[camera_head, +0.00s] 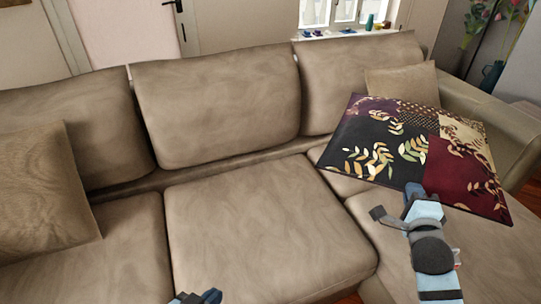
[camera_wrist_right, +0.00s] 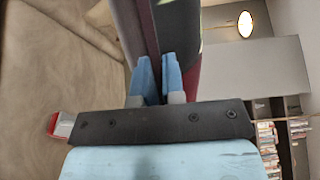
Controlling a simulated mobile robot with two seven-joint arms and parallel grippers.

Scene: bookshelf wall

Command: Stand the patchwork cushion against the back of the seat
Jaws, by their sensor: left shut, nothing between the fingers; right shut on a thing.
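The patchwork cushion (camera_head: 395,152), with dark, maroon and cream patches and leaf patterns, is at the right part of the sofa in the head view, tilted over the seat (camera_head: 345,185). My right gripper (camera_head: 413,190) is shut on its near lower edge. The right wrist view shows the cushion's edge (camera_wrist_right: 140,28) pinched between the blue fingers (camera_wrist_right: 159,78). The seat back (camera_head: 345,85) rises behind the cushion. My left gripper (camera_head: 205,297) is shut and empty at the bottom edge of the head view, before the middle seat; only its tip shows.
A plain beige cushion (camera_head: 402,85) leans in the far right corner behind the patchwork one. Another beige cushion (camera_head: 42,190) leans at the left. The armrest (camera_head: 490,120) bounds the right side. The middle seat (camera_head: 255,225) is clear.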

